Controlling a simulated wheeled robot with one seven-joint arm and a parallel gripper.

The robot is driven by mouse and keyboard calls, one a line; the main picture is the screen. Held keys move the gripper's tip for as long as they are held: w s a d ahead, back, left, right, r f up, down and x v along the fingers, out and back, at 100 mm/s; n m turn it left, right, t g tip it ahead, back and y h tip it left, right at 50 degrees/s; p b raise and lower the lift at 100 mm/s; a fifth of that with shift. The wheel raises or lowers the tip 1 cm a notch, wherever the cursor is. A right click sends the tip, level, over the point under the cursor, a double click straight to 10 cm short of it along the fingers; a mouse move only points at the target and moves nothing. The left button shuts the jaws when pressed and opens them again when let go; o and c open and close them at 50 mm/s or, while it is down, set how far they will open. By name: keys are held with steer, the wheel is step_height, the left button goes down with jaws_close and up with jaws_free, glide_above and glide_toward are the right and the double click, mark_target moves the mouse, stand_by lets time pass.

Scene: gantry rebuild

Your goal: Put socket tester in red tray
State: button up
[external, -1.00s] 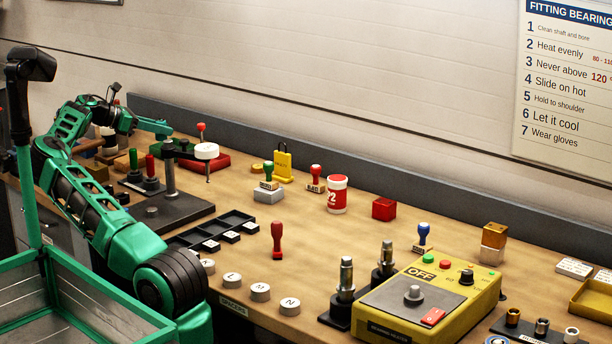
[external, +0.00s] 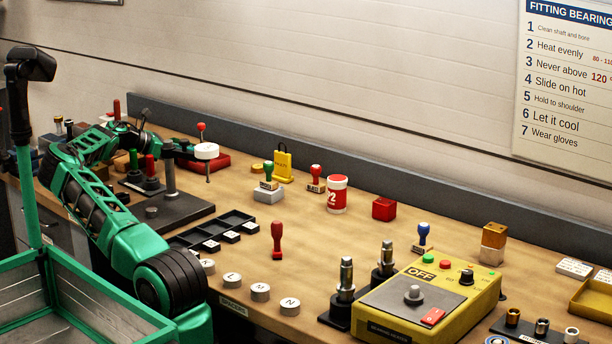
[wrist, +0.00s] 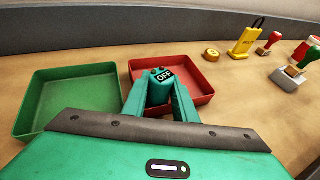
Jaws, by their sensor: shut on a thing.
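My gripper (wrist: 160,98) is shut on a small dark green block with a black "OFF" label, which I take to be the socket tester (wrist: 158,90). In the wrist view the tester is between the fingers, over the near part of the red tray (wrist: 200,82). I cannot tell whether it touches the tray floor.
A green tray (wrist: 65,95) lies left of the red tray and looks empty. A post with a white disc (external: 206,151) stands in front of the red tray. A yellow tag-like block (wrist: 245,42) and several stamps are to the right. A grey back wall (wrist: 90,30) runs behind.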

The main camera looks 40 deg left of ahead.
steer(key=o, duration=1)
steer(key=shift+o, duration=0.2)
steer(key=shift+s+a+r, duration=0.15)
steer(key=shift+s+a, duration=0.05)
steer(key=shift+s, duration=0.2)
steer(key=shift+v, duration=1.25)
step_height(320, 180, up, 7)
steer(key=shift+w, duration=0.2)
steer(key=shift+d, duration=0.15)
